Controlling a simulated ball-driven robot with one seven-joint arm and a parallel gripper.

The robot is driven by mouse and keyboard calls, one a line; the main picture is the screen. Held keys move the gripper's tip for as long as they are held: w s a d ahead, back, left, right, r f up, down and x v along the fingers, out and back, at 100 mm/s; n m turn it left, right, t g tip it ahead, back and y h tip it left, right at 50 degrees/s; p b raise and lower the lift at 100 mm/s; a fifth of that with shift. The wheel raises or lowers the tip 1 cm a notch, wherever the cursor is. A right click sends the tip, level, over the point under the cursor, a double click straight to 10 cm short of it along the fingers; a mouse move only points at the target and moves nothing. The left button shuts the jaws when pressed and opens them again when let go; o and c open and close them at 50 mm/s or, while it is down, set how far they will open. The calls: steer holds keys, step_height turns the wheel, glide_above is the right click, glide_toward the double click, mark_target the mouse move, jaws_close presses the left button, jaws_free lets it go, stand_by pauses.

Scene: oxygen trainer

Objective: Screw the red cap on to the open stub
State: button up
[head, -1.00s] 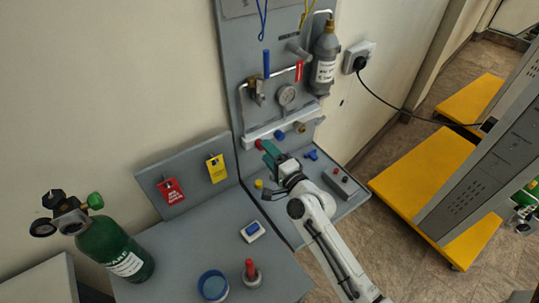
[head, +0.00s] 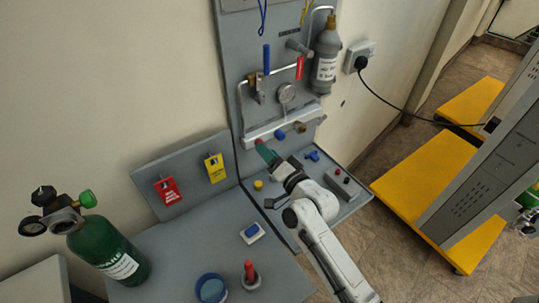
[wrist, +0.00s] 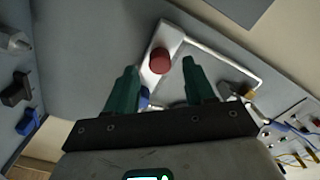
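The red cap (head: 259,142) is at the left end of the white manifold bar (head: 262,134) on the grey panel. In the wrist view the red cap (wrist: 160,60) is seen end-on. It is seated at the bar, and I cannot tell how tightly. My gripper (head: 262,151) points at it. In the wrist view my gripper (wrist: 160,65) is open, with a teal finger on each side of the cap and visible gaps. A bare brass stub (head: 301,127) is at the bar's right end, with a blue cap (head: 280,134) between.
A pressure gauge (head: 286,93) and grey bottle (head: 325,60) are on the panel above. A yellow knob (head: 258,184), blue fitting (head: 312,156) and grey box (head: 343,182) lie on the grey bench near my arm. A green cylinder (head: 105,250) stands at left.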

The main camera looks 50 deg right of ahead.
steer(key=shift+n+b, duration=0.8)
steer(key=shift+n, duration=0.9)
steer(key=shift+n+b, duration=0.35)
steer(key=shift+n, duration=0.25)
steer(key=shift+w, duration=0.15)
steer(key=shift+b+x, duration=0.45)
steer(key=shift+x, duration=0.6)
